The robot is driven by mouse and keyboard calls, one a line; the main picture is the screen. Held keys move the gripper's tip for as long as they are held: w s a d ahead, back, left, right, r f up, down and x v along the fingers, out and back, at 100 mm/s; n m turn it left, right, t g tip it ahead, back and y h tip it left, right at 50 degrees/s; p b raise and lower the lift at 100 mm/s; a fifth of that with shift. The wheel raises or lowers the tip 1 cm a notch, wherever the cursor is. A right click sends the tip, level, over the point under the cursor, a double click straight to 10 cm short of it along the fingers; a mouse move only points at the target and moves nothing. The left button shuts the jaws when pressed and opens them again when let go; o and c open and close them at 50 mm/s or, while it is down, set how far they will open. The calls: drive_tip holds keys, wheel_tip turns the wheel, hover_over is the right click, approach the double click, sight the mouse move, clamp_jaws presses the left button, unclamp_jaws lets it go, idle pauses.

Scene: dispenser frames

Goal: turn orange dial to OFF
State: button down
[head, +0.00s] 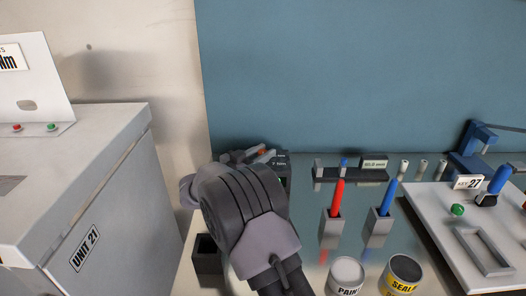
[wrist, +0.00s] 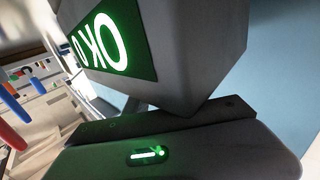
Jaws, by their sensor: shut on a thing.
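The orange dial (head: 263,152) shows in the head view as a small orange patch on a dark device (head: 282,161) at the back of the bench, beside the wall panel. My gripper (head: 261,155) is at the dial, with its grey fingers shut around it. My arm hides most of the device, and the dial's pointer and OFF mark cannot be read. In the wrist view the dark grey housing (wrist: 195,60) fills the upper middle, with a lit green screen (wrist: 105,40) reading OK. The dial and fingertips are hidden there.
Red (head: 338,198) and blue (head: 386,199) handles stand upright in grey holders right of my arm. A PAINT can (head: 346,274) and SEALER can (head: 402,272) stand in front. A dark open box (head: 207,262) is left of my arm. The UNIT 21 cabinet (head: 115,200) stands farther left.

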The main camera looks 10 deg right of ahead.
drive_tip(key=m+g+h, duration=0.1)
drive_tip(key=g, duration=0.1)
drive_tip(key=m+g+h, duration=0.1)
drive_tip(key=m+g, duration=0.1)
drive_tip(key=shift+w+r+p, duration=0.1)
drive_tip(key=shift+r+p, duration=0.05)
drive_tip(key=shift+p, duration=0.15)
drive_tip(key=shift+r+m+g+h, duration=0.1)
drive_tip(key=shift+m+g+h, duration=0.6)
drive_tip(key=shift+g, duration=0.6)
drive_tip(key=shift+m+g, duration=0.3)
drive_tip(key=c, duration=1.1)
unclamp_jaws()
drive_tip(key=shift+f, duration=0.2)
drive_tip(key=shift+o, duration=0.2)
drive_tip(key=r+p, duration=0.1)
drive_tip(key=r, duration=0.1)
drive_tip(key=r+p, duration=0.1)
drive_tip(key=r, duration=0.1)
drive_tip(key=shift+s+p, duration=0.35)
drive_tip(key=s+r+p, duration=0.1)
drive_tip(key=s+p, duration=0.4)
drive_tip(key=s, duration=1)
drive_tip(key=shift+s, duration=0.25)
